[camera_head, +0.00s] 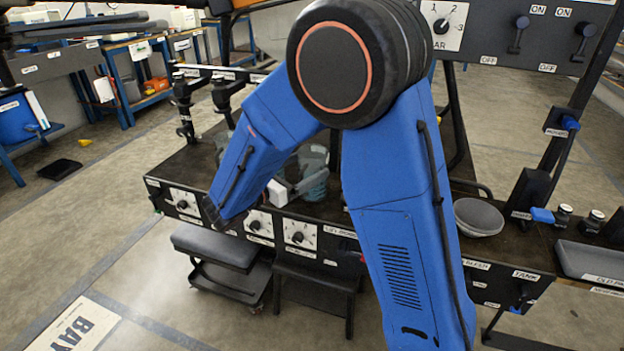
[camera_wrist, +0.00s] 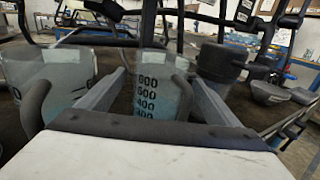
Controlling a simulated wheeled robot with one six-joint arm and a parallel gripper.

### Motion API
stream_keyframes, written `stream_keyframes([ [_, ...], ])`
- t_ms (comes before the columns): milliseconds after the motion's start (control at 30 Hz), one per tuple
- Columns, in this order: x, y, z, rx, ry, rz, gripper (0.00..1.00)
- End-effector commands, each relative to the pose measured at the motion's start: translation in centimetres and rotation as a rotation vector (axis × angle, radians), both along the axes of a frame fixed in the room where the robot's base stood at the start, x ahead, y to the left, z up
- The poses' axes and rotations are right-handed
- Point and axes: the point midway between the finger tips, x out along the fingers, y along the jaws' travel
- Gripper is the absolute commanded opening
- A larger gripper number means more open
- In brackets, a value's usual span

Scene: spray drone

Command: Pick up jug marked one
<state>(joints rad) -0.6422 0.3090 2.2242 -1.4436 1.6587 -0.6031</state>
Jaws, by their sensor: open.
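A clear jug with dark graduation numbers (camera_wrist: 152,88) stands upright in the middle of the wrist view, with the fingers of my gripper (camera_wrist: 158,78) on either side of it. The gripper is open, and I see no grip on the jug. A second clear jug (camera_wrist: 45,75) with a dark handle stands to the left. In the head view a clear jug (camera_head: 314,172) stands on the dark bench beside my gripper (camera_head: 304,186), partly hidden by my arm. I cannot read a mark "one" on any jug.
A dark-topped container (camera_wrist: 218,65) stands right of the middle jug. The bench front has dial panels (camera_head: 299,235). A grey bowl (camera_head: 478,217) and a shallow tray (camera_head: 592,262) sit to the right. Black posts (camera_head: 184,100) rise at the bench's left.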

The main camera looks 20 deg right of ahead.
Motion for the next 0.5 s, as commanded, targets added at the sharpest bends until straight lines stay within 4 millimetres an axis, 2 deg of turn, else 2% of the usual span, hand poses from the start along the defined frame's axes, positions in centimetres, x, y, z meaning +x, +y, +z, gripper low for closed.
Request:
stream_keyframes([
  [100, 0.7, -1.6, 0.1, 0.000, -0.001, -0.004, 0.85],
  [200, 1.1, -2.3, 0.0, 0.000, -0.001, -0.002, 0.85],
  [467, 1.3, -2.5, 0.0, 0.000, 0.000, 0.000, 0.85],
  [500, 1.3, -2.5, 0.0, 0.000, 0.000, 0.000, 0.76],
])
